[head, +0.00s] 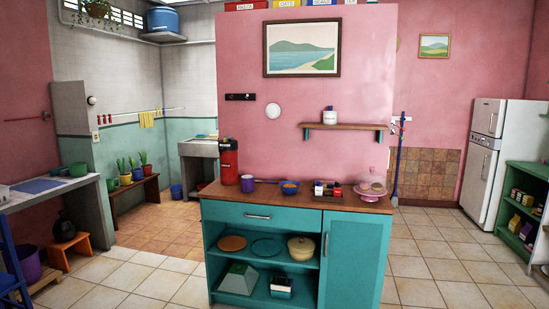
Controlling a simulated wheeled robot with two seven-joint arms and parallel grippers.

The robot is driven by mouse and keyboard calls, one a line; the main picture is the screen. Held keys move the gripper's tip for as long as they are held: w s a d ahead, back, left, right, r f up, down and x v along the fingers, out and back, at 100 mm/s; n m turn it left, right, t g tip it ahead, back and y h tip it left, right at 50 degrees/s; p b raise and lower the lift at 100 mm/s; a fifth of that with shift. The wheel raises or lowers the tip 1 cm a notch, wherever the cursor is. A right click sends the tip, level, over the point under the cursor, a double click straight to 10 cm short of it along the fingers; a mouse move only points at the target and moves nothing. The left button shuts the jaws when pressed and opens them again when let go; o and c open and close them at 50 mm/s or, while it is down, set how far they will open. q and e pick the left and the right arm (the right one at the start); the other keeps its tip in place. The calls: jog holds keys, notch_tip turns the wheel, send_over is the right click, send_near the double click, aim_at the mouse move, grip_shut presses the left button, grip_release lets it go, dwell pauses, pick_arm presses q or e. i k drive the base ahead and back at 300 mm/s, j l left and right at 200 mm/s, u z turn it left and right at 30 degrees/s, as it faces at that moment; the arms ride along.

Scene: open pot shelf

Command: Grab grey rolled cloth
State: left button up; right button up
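I cannot make out a grey rolled cloth for certain in the head view. The teal cabinet (264,297) stands ahead with its two open shelves facing me. On its upper shelf are an orange plate (232,243), a teal plate (267,247) and a cream lidded pot (301,248). On its lower shelf are a grey-green, slope-sided object (239,278) and a small dark item with a pale top (281,286), too small to identify. Neither of my grippers is in view.
The wooden cabinet top (300,201) holds a red coffee machine (228,160), a purple mug (247,183), a blue bowl (290,187) and a pink cake stand (371,188). A fridge (492,150) stands right. Tiled floor (430,262) is clear right of the cabinet.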

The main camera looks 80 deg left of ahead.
aim_at(64, 173)
jog(key=u, duration=4.15)
jog(key=z, duration=0.25)
jog(key=i, duration=2.4)
jog(key=i+u, duration=0.1)
jog(key=i, duration=0.65)
jog(key=i+u, duration=0.1)
jog(key=i, duration=0.65)
jog(key=i+l+u, duration=0.15)
jog(key=i, duration=0.65)
jog(key=i+l+u, duration=0.1)
jog(key=i, duration=0.65)
